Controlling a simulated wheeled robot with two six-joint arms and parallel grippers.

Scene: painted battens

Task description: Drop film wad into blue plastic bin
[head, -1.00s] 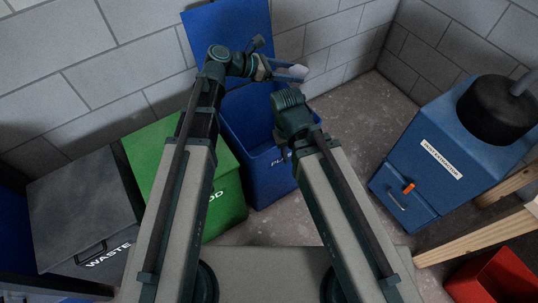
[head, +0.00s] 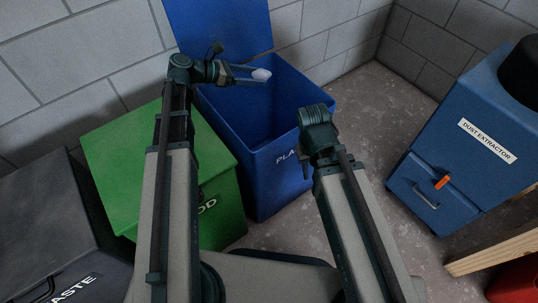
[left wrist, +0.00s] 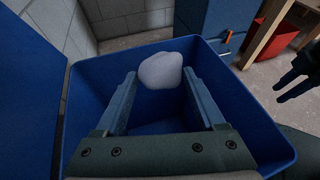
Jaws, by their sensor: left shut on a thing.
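The film wad (head: 261,74) is a small pale lump. My left gripper (head: 254,75) is shut on it, and in the left wrist view the wad (left wrist: 160,70) sits between the fingertips. The blue plastic bin (head: 285,165) stands open with its lid raised against the wall. The wad is above the bin's opening, and the bin's rim surrounds it in the left wrist view. My right gripper (left wrist: 291,77) is empty to the right of the bin, its two dark fingers apart; the head view mostly hides its fingers.
A closed green bin (head: 165,165) stands left of the blue bin, and a dark grey waste bin (head: 50,220) further left. A blue dust extractor (head: 470,150) stands at the right beside a wooden frame (head: 495,250). Bare floor lies between bin and extractor.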

